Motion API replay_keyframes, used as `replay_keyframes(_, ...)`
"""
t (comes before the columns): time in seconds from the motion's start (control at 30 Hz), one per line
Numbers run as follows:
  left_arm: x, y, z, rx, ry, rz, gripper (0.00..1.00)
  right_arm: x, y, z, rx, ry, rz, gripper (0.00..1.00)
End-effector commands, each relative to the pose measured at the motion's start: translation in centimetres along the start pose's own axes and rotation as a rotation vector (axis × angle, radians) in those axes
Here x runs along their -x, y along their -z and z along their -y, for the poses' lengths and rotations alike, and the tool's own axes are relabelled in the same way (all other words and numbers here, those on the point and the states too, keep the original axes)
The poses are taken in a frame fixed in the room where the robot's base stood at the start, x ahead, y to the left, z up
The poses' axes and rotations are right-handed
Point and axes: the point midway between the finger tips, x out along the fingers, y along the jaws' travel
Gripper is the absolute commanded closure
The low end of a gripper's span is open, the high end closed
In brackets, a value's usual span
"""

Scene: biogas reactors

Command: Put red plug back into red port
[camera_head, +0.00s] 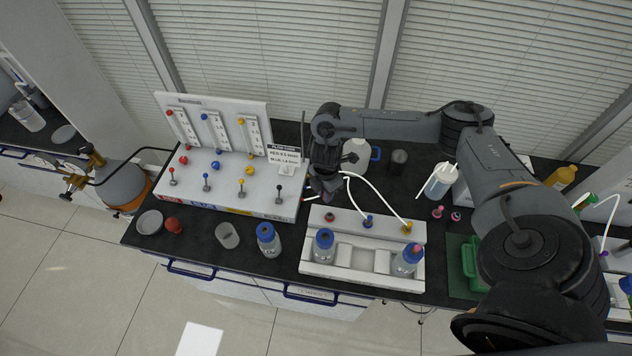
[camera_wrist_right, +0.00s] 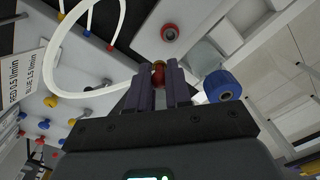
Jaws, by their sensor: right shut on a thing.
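My right gripper (camera_head: 325,190) hangs over the back left of the white reactor rack (camera_head: 345,281). In the wrist view its two dark fingers (camera_wrist_right: 157,84) are shut on the red plug (camera_wrist_right: 158,74), which has a brass-coloured tip. The plug is hidden by the gripper in the head view. The red port (camera_head: 329,217) is a red ring with a dark hole on the rack's upper ledge. It also shows in the wrist view (camera_wrist_right: 170,32), apart from the plug and just beyond its tip. My left gripper is not in view.
A blue plug (camera_head: 368,222) and a yellow plug (camera_head: 407,228) with white tubes sit on the same ledge. Blue-capped bottles (camera_head: 323,246) stand in the rack. The flowmeter panel (camera_head: 215,123) stands at left, with a loose blue-capped bottle (camera_head: 268,240) in front.

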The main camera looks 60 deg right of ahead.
Motion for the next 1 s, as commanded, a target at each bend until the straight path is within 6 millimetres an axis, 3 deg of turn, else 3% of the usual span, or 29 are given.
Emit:
replay_keyframes(0.23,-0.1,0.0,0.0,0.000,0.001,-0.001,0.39,-2.0,-0.6,2.1,0.001,0.001,0.001,1.00)
replay_keyframes(1.0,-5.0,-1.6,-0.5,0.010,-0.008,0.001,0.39,-6.9,-0.7,2.2,0.001,0.001,0.000,1.00)
